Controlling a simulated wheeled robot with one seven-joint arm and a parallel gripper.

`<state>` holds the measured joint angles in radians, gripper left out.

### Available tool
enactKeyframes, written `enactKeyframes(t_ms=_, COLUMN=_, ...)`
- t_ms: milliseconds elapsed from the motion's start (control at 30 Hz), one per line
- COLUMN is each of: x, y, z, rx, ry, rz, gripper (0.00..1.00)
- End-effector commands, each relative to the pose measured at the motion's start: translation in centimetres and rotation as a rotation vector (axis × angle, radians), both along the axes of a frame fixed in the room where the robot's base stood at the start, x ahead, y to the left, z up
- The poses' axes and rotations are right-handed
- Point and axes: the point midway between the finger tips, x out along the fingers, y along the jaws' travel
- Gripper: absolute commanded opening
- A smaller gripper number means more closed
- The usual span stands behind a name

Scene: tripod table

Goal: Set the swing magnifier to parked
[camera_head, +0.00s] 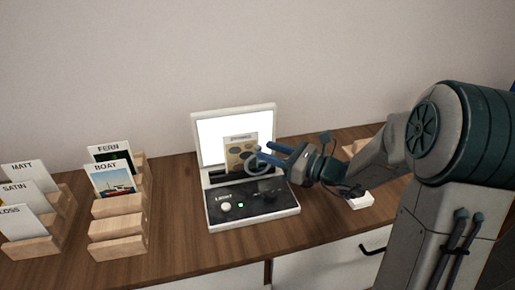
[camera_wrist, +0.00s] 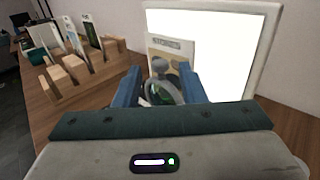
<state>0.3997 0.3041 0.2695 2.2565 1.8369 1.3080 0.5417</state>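The swing magnifier (camera_head: 257,164), a small round lens with a ring, is in front of the card (camera_head: 240,148) on the lit viewer. Its arm and pivot are mostly hidden. My gripper (camera_head: 262,154) reaches in from the right, its two blue fingers at the magnifier. I cannot tell whether a finger touches the ring.
Wooden racks with cards (camera_head: 118,228) stand to the left. A small white box (camera_head: 360,201) lies right, under my arm. Bare tabletop (camera_head: 180,220) separates racks and viewer.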

Motion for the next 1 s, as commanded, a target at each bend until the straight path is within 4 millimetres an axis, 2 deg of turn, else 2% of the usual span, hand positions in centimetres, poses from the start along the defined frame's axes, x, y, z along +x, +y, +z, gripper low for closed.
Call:
enactKeyframes(t_ms=100, x=1.0, y=1.9, z=0.0, rx=0.001, ry=0.000, rz=0.003, gripper=0.37)
enactKeyframes(t_ms=233, x=1.7, y=3.1, z=0.0, rx=0.000, ry=0.000, rz=0.002, gripper=0.37)
enactKeyframes(t_ms=633, x=2.1, y=3.8, z=0.0, rx=-0.001, ry=0.000, rz=0.000, gripper=0.37)
enactKeyframes(t_ms=667, x=2.1, y=3.8, z=0.0, rx=-0.001, ry=0.000, rz=0.000, gripper=0.31)
enactKeyframes(t_ms=767, x=2.0, y=3.8, z=0.0, rx=0.000, ry=0.000, rz=0.000, gripper=0.04)
enactKeyframes(t_ms=800, x=2.0, y=3.8, z=0.0, rx=0.000, ry=0.000, rz=0.000, gripper=0.00)
enactKeyframes(t_ms=1000, x=2.0, y=3.7, z=0.0, rx=0.000, ry=0.000, rz=0.005, gripper=0.00)
